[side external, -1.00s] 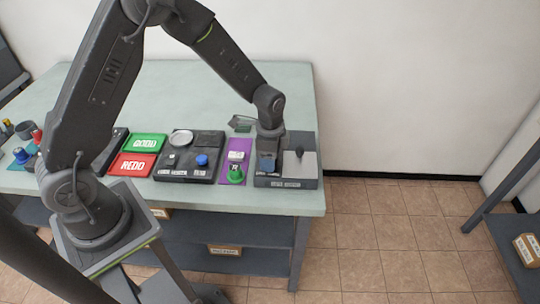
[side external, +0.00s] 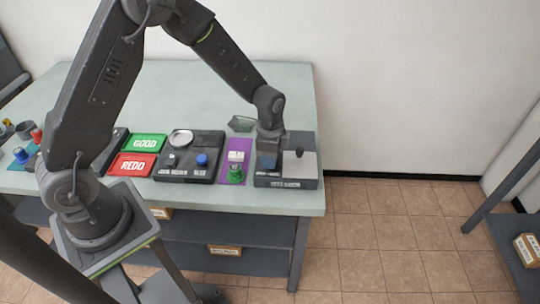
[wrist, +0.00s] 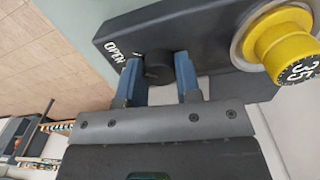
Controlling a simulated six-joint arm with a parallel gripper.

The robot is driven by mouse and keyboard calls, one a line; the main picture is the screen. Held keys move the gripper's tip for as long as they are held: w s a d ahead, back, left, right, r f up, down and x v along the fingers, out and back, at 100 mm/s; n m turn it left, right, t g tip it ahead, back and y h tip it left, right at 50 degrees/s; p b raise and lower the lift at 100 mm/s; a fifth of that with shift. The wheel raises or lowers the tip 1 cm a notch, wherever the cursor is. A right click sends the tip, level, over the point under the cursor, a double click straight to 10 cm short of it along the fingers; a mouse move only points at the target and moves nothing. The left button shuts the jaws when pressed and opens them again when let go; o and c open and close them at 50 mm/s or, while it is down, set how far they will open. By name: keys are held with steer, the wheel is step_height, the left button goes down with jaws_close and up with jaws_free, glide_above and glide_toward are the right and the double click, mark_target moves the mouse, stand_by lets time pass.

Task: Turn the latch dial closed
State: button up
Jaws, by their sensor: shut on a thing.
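The latch dial (wrist: 158,68) is a small black knob on a dark panel (wrist: 205,22), seen in the wrist view beside the white word OPEN. My gripper (wrist: 158,62) has one blue finger on each side of the dial and is shut on it. In the side external view my gripper (side external: 268,161) reaches down over the left part of a dark box (side external: 285,183) at the table's right end. The dial is hidden there behind the gripper. The dial's pointer direction cannot be made out.
A yellow knob (wrist: 285,45) marked 35 on a pale round base stands right of the dial. Left of the box lie a purple mat (side external: 238,150) with small parts, a dark tray (side external: 190,157), and red REDO (side external: 133,165) and green GOOD (side external: 145,144) pads.

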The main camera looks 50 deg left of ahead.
steer(key=n, duration=0.3)
steer(key=shift+n, duration=0.4)
steer(key=n, duration=0.3)
steer(key=shift+n, duration=0.3)
steer(key=n, duration=0.6)
steer(key=shift+n, duration=0.3)
steer(key=o, duration=0.9)
